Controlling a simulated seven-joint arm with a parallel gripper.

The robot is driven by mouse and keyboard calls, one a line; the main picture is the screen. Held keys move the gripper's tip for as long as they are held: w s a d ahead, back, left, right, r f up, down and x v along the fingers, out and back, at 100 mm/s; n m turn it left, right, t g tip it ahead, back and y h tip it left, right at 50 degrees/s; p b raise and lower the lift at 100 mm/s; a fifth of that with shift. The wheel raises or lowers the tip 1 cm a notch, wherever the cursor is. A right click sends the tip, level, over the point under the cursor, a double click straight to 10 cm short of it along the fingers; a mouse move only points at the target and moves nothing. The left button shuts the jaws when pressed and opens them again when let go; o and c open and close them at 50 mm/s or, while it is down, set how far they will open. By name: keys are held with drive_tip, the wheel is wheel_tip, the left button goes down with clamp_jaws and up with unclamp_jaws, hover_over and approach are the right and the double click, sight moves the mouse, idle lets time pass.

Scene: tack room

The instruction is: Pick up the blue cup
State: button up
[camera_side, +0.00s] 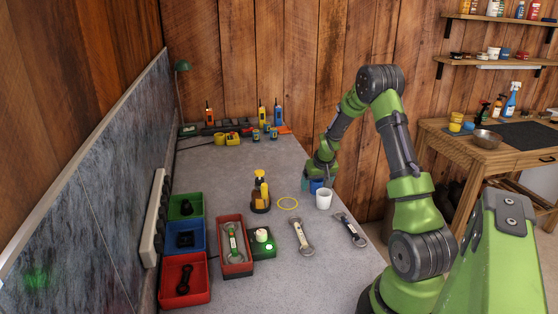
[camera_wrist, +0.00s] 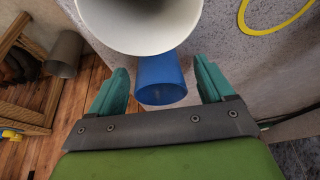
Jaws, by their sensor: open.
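The blue cup (camera_side: 317,184) stands on the grey worktop, behind the white cup (camera_side: 323,200) in the side view and partly hidden by it. In the wrist view the blue cup (camera_wrist: 161,82) shows between the two teal fingers of my gripper (camera_wrist: 160,80), with a gap on each side. The white cup (camera_wrist: 140,30) fills the top of that view and covers part of the blue cup. My gripper (camera_side: 311,184) is open and low at the blue cup; its fingers are partly hidden in the side view.
A yellow ring (camera_side: 288,203) lies left of the cups. A yellow-and-black holder (camera_side: 260,192), wrenches (camera_side: 301,237) and coloured bins (camera_side: 186,281) occupy the worktop's left and front. A grey-brown cylindrical container (camera_wrist: 65,53) stands beyond the worktop edge. Bare worktop (camera_side: 255,158) lies behind the holder.

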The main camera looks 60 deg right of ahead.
drive_tip(key=c, duration=1)
